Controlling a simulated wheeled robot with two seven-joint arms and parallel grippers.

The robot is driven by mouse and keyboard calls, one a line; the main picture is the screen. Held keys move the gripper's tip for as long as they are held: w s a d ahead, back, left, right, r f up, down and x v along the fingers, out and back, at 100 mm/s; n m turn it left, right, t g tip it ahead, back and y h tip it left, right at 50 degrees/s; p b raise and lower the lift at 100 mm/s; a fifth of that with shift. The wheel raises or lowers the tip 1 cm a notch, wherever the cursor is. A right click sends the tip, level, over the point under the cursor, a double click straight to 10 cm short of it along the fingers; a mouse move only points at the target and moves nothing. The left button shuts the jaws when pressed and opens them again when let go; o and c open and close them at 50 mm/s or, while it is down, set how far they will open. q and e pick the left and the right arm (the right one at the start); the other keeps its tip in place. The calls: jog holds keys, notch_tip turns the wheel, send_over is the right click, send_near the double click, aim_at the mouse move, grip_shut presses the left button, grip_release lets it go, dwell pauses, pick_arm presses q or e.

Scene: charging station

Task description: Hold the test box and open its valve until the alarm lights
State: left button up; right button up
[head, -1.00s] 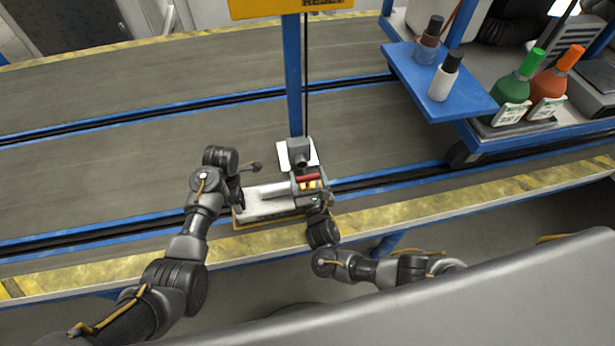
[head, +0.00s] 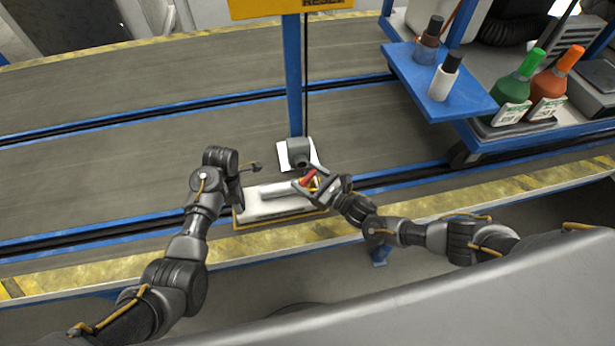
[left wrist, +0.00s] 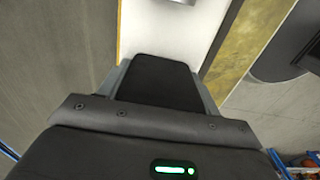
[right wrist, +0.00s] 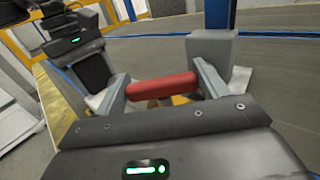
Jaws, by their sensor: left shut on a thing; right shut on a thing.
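In the left wrist view, the white box surface (left wrist: 165,35) lies just past the dark gripper. No lit alarm shows.
A grey block (head: 299,150) on a white sheet stands just behind the box, by a blue post (head: 293,75) with a yellow sign (head: 290,8). A blue cart (head: 440,95) with several bottles stands at the upper right. The floor at left is clear.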

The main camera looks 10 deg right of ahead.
jog(key=n+g+y, duration=0.4)
jog(key=g, duration=0.1)
jog(key=shift+w+r, duration=0.1)
jog(key=shift+a+n+g+y, duration=0.1)
jog(key=shift+n+g+y, duration=0.9)
jog(key=shift+n+g, duration=1.15)
jog(key=shift+g, duration=0.65)
jog(key=o, duration=1)
jog(key=d, duration=0.4)
jog(key=s+d, duration=0.1)
jog(key=d, duration=0.3)
jog(key=s+d, duration=0.1)
jog(key=d, duration=0.3)
jog(key=shift+s, duration=0.15)
